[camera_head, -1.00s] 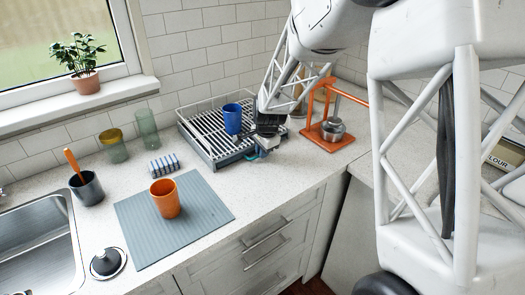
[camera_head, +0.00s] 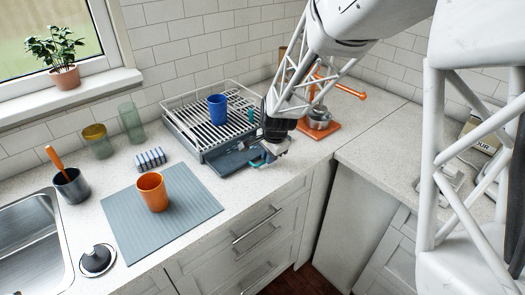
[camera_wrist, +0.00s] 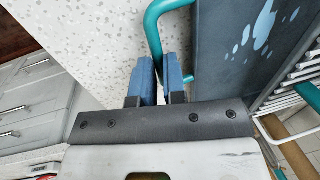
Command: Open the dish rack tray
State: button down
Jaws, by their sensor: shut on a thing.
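The dish rack (camera_head: 170,118) is a white wire rack with dark slats on the counter by the back wall. Its dark grey tray (camera_head: 226,163) sticks out at the front, under the slats. The tray also shows in the wrist view (camera_wrist: 225,55), with pale blue wet-looking spots on it. A teal handle (camera_wrist: 151,28) curves out from the tray's edge. My gripper (camera_head: 262,152) is at the front right of the rack, and its blue fingers (camera_wrist: 158,76) are shut on the handle. The fingers hide part of the handle.
A blue cup (camera_head: 217,108) stands on the rack. An orange stand (camera_head: 325,131) with a metal pot is right of my gripper.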

jog(key=shift+s+d+r, duration=0.1)
jog(key=shift+s+d, duration=1.3)
jog(key=shift+d, duration=0.1)
jog(key=c, duration=1.2)
grip_release()
jog(key=shift+s+d+r, duration=0.2)
jog(key=shift+r, duration=1.05)
jog(key=shift+s+d+r, duration=0.15)
jog(key=shift+s+r, duration=0.05)
jog(key=shift+r, duration=1.1)
jog(key=shift+s+d+r, duration=0.2)
jog(key=shift+r, duration=1.05)
